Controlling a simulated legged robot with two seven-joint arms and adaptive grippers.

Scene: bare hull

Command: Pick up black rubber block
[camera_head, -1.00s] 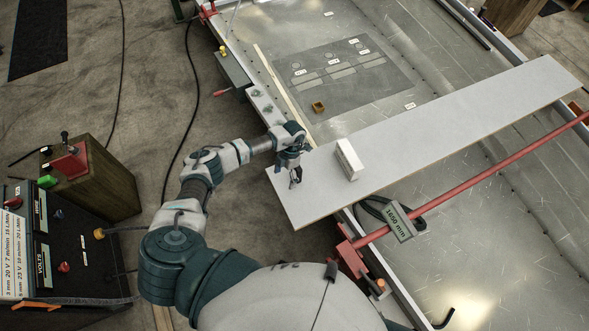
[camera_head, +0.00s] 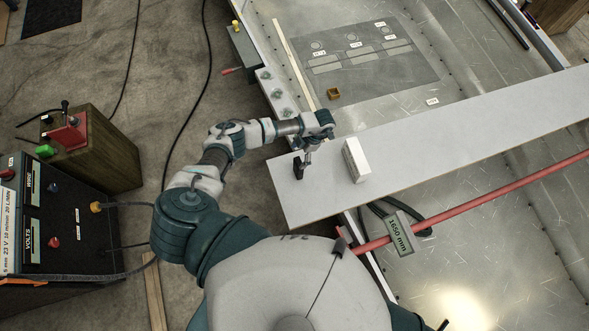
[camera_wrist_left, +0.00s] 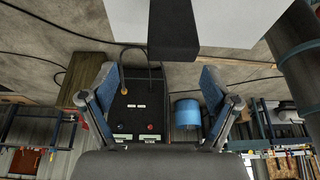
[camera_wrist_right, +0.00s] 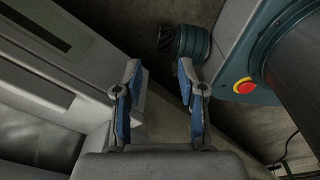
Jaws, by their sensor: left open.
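The black rubber block (camera_head: 299,168) stands on the left end of the long pale board (camera_head: 420,140). In the left wrist view the block (camera_wrist_left: 173,30) shows dark against the pale board at the top, above and beyond the fingers. My left gripper (camera_head: 307,154) is just above and right of the block in the head view; whether they touch is unclear there. In the left wrist view my left gripper (camera_wrist_left: 158,78) is open, with nothing between its blue-padded fingers. My right gripper (camera_wrist_right: 158,72) is open and empty in the right wrist view; it is not visible in the head view.
A white box (camera_head: 356,160) stands on the board right of the block. A red bar (camera_head: 470,206) with a 1650 mm tag (camera_head: 398,232) runs below the board. A dark control panel (camera_head: 60,222) stands at left.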

